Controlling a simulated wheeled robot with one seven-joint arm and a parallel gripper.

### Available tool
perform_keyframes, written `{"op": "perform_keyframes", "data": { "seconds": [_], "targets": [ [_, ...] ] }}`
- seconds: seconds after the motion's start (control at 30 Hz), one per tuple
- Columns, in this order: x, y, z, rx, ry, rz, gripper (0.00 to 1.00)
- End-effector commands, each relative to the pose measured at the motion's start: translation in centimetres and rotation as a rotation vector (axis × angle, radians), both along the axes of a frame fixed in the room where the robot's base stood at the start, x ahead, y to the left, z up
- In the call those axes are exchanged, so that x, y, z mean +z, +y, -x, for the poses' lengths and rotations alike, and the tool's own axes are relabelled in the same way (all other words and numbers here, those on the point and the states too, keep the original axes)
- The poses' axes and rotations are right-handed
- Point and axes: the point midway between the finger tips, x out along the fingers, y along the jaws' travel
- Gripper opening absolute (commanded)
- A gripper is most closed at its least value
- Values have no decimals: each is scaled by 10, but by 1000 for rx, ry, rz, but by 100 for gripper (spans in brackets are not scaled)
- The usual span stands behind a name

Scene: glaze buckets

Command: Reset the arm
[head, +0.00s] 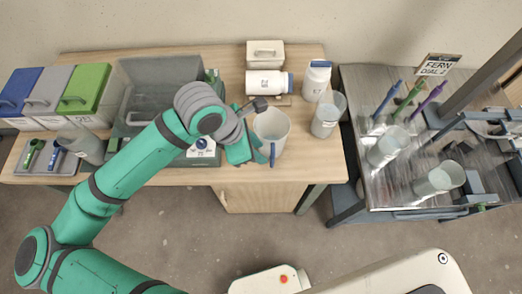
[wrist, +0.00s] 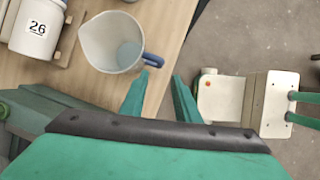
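My green arm (head: 125,170) reaches from the lower left over the wooden table (head: 310,175). My gripper (wrist: 162,82) is open in the wrist view, with its two fingers apart and nothing between them. In the head view the gripper is partly hidden by my wrist, close to the left of a white pitcher (head: 271,128). The pitcher (wrist: 112,42) stands upright, and its blue handle (wrist: 152,59) lies just beyond the left fingertip in the wrist view. I cannot tell whether they touch.
A grey machine with a dial (head: 202,146) stands behind my forearm. White jars (head: 317,78) and another pitcher (head: 328,115) stand on the table's right. A metal rack table (head: 400,200) holds two translucent vessels and coloured tools. Lidded bins (head: 85,90) stand at left.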

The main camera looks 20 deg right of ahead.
Motion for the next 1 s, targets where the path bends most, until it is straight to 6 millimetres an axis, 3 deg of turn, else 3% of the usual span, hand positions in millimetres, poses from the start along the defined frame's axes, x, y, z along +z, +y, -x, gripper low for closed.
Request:
{"op": "perform_keyframes", "data": {
  "seconds": [0.67, 0.83, 1.0],
  "targets": [
    [0, 3, 2, 7, 10, 3, 29],
    [-15, 17, 25, 79, 121, 49, 29],
    [-35, 34, 68, 235, 333, 162, 29]
  ]
}}
